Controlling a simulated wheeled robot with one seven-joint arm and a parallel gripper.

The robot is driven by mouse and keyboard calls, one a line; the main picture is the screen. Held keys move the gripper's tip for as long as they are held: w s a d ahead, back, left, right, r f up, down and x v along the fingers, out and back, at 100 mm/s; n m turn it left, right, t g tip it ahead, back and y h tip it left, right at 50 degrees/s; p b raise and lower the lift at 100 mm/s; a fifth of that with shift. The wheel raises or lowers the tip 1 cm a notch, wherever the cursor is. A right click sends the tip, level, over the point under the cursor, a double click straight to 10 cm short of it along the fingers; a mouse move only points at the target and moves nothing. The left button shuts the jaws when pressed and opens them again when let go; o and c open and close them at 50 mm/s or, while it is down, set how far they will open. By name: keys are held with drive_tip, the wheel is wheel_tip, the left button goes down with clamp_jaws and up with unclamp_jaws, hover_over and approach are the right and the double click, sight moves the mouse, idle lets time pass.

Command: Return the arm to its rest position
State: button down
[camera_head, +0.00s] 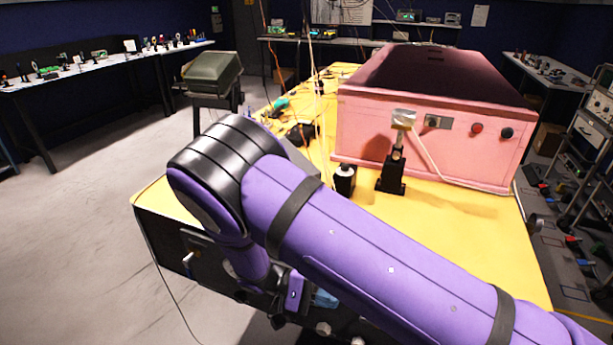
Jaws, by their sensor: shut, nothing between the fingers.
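My purple arm (370,240) with black bands fills the lower middle of the head view. It runs from the bottom right corner up to a large black-and-purple joint (215,170) at the left. From that joint a shorter link (245,258) drops down along the front of the yellow table, and a small purple part (293,292) shows just below the arm. My gripper cannot be made out; the arm hides what lies behind it.
The yellow table (490,225) holds a pink foam enclosure (430,148) at the back right. The grey floor at left is clear.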

drive_tip(key=w+d+r+y, duration=0.1)
drive_tip(key=d+r+y, duration=0.55)
drive_tip(key=r, duration=0.65)
drive_tip(key=w+d+r+y, duration=0.2)
drive_tip(key=d+r+y, duration=0.5)
drive_tip(key=r, duration=0.7)
drive_tip(key=s+d+r+t+y, duration=0.2)
drive_tip(key=s+d+r+t, duration=0.8)
drive_tip(key=s+d+r, duration=0.3)
drive_tip(key=shift+s+d+r+m+t+y, duration=0.15)
drive_tip(key=shift+s+d+m+t+y, duration=0.2)
drive_tip(key=shift+s, duration=0.65)
drive_tip(key=shift+a, duration=0.1)
